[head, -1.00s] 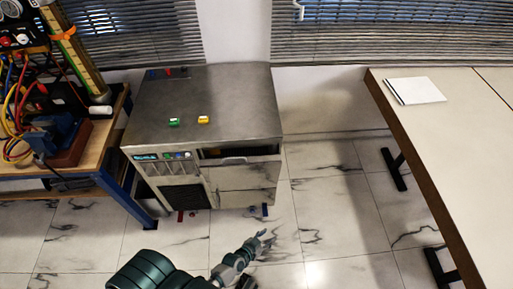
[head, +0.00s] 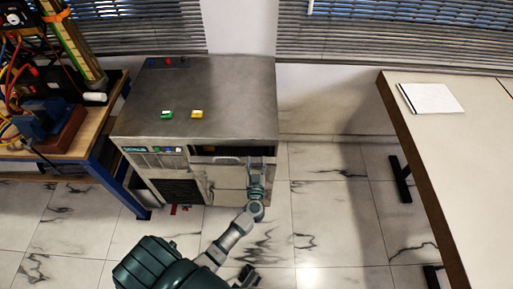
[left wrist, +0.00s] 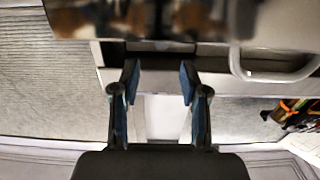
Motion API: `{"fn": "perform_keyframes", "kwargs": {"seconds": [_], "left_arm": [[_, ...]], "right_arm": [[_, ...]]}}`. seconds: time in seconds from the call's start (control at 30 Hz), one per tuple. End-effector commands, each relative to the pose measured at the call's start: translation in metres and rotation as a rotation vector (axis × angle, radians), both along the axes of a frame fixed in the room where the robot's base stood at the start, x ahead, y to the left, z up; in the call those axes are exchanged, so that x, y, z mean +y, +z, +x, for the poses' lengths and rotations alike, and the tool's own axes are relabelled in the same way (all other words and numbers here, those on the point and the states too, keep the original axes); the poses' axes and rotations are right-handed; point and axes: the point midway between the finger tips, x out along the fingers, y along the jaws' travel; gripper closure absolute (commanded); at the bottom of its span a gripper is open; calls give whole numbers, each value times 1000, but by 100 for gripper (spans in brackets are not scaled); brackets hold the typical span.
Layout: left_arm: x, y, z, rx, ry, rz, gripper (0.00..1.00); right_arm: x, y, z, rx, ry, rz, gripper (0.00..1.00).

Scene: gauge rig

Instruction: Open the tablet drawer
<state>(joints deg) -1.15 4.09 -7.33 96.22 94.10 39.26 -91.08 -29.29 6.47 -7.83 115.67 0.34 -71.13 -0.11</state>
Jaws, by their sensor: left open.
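The grey metal cabinet (head: 215,95) stands by the wall. On its front right is a drawer front with a pale bar handle (head: 228,160), below a dark slot (head: 210,151). Which front is the tablet drawer is not marked. My left gripper (head: 257,166) is in front of the cabinet, by the right part of the drawer fronts. My right gripper is not in view.
Small green (head: 166,114) and yellow (head: 197,114) items sit on the cabinet top. A cluttered workbench (head: 95,120) stands close at left. A pale table (head: 460,150) with a white sheet (head: 431,98) is at right. The tiled floor (head: 330,215) between is clear.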

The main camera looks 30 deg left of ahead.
Motion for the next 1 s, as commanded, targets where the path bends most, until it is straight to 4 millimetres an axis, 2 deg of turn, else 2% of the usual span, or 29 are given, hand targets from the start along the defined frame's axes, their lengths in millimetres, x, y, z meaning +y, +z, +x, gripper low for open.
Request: {"fn": "perform_keyframes", "kwargs": {"seconds": [0.1, 0.33, 0.5, 0.77, 0.93, 1.0], "left_arm": [[16, -3, 23, 0, 1, 0, 55], [36, -3, 54, 0, 1, -1, 55], [40, -2, 62, 0, 0, -2, 55], [39, 0, 63, -1, 0, -1, 55], [40, -1, 63, 0, -1, -2, 98], [40, -1, 63, 0, -2, -2, 100]], "right_arm": [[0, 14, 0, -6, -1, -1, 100], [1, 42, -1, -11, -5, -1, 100], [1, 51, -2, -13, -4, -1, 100], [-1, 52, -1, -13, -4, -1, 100], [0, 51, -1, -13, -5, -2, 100], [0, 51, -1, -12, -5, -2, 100]]}}
